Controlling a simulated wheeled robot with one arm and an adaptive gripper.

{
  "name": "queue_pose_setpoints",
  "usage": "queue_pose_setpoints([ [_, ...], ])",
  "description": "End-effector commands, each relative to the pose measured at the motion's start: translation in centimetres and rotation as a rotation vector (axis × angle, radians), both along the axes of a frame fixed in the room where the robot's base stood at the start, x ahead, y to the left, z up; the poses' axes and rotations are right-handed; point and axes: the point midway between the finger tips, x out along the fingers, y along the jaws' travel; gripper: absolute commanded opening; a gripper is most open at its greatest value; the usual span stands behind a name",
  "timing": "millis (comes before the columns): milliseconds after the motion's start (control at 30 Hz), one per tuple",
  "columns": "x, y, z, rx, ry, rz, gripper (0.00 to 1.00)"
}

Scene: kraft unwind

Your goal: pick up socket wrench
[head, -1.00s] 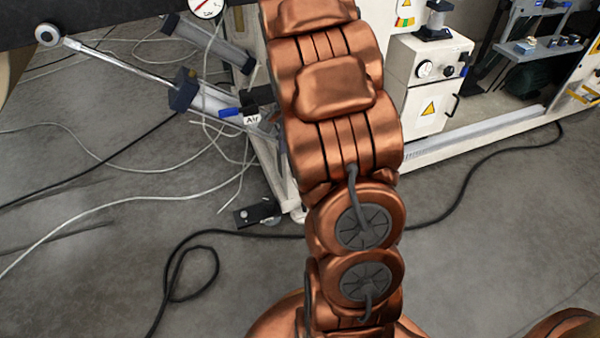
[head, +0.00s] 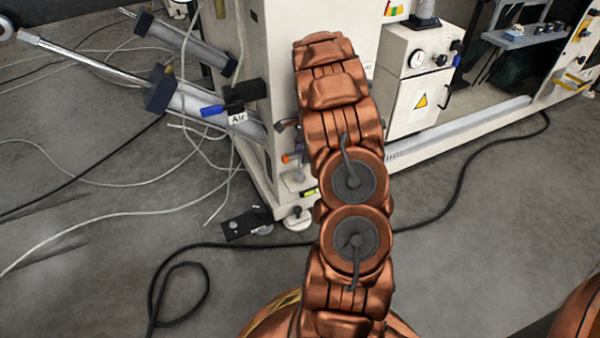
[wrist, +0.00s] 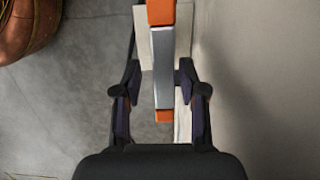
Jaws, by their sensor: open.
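In the wrist view my gripper (wrist: 159,80) is open, with one dark finger on each side of a long grey bar with orange ends (wrist: 162,70). The bar runs up the picture between the fingers, with a visible gap on each side. It may be the socket wrench, but I cannot tell for sure. Its depth relative to the fingertips is unclear. In the head view my copper arm hides the gripper. A small orange tip (head: 287,158) shows beside the arm at the machine's corner; I cannot tell whether it is the same thing.
A white machine (head: 275,70) stands behind my arm, with a gauge box (head: 418,95) at right. A black cable (head: 440,222) and pale hoses lie on the grey concrete floor.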

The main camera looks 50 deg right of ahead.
Motion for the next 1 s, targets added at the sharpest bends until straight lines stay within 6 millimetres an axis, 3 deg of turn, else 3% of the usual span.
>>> queue_pose_setpoints([
  [500, 0.5, 0.7, -5.2, -0.003, 0.000, -0.002, 0.42],
  [800, 0.6, 0.8, -5.5, -0.002, -0.001, -0.003, 0.42],
  [1000, 0.6, 0.8, -5.5, -0.002, -0.001, -0.002, 0.21],
])
